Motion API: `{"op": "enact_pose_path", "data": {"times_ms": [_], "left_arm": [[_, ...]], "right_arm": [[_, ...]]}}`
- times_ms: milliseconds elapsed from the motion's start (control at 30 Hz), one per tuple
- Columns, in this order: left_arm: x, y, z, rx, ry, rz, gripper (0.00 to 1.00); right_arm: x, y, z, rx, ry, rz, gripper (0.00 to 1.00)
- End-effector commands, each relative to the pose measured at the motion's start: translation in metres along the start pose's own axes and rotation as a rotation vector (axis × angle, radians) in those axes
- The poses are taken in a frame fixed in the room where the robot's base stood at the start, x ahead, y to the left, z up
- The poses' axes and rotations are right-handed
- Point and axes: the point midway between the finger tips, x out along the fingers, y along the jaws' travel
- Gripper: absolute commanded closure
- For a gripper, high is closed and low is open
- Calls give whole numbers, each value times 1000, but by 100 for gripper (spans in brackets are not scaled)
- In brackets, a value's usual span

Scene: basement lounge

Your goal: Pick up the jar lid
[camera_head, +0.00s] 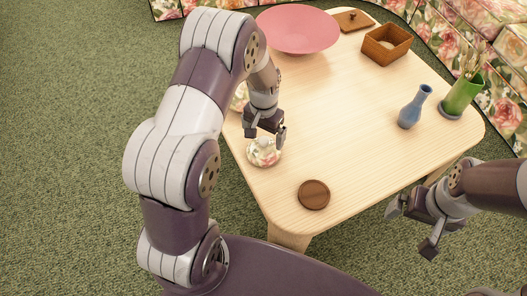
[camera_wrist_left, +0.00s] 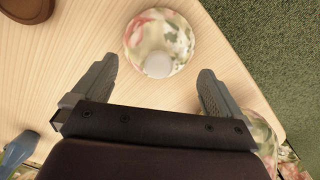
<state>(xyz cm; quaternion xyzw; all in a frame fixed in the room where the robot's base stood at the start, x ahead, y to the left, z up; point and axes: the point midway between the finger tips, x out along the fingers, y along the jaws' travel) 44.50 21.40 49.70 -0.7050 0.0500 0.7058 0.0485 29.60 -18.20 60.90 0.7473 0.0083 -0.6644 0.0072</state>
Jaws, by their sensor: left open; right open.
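The jar lid (camera_head: 264,155) is a round floral lid with a pale knob, lying on the table near its left edge. It also shows in the left wrist view (camera_wrist_left: 160,30), knob toward the gripper. My left gripper (camera_head: 266,138) is open just above the lid and partly hides it. In the left wrist view its fingers (camera_wrist_left: 158,68) are spread to either side of the knob, with nothing held. A matching floral jar (camera_head: 239,98) stands farther back, mostly hidden by my left arm. My right gripper (camera_head: 411,229) is open and empty off the table's front right edge.
The wooden table (camera_head: 345,120) is clear in the middle. A brown disc (camera_head: 314,194) lies near the front corner. A pink bowl (camera_head: 298,27), wooden box (camera_head: 386,45), small wooden lid (camera_head: 352,20), blue vase (camera_head: 413,108) and green vase (camera_head: 460,97) stand farther back.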

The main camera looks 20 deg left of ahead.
Motion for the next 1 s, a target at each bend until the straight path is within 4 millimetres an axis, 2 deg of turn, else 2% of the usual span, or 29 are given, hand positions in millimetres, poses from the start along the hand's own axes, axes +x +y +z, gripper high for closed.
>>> {"op": "enact_pose_path", "data": {"times_ms": [33, 100, 200, 400, 433, 567, 833, 1000], "left_arm": [[16, 1, 2, 0, -3, 1, 0], [31, 2, 4, 0, -2, 0, 0], [44, 2, 4, 0, -2, 1, 0], [42, 2, 4, 0, 0, 0, 0], [42, 2, 4, 0, 0, 0, 6], [42, 2, 4, 0, 0, 0, 49], [40, 2, 4, 0, 1, 0, 50], [20, 2, 3, 0, 2, 0, 50]], "right_arm": [[13, 0, 2, 0, 0, 0, 0], [25, 0, 3, 0, 0, 0, 0], [30, 0, 4, 0, -1, 0, 0], [27, 0, 3, 0, 0, 0, 0], [27, 0, 3, 0, 0, 0, 0], [27, 0, 3, 0, 0, 0, 0], [25, 0, 3, 0, 0, 0, 0], [12, 0, 2, 0, 0, 0, 0]]}}
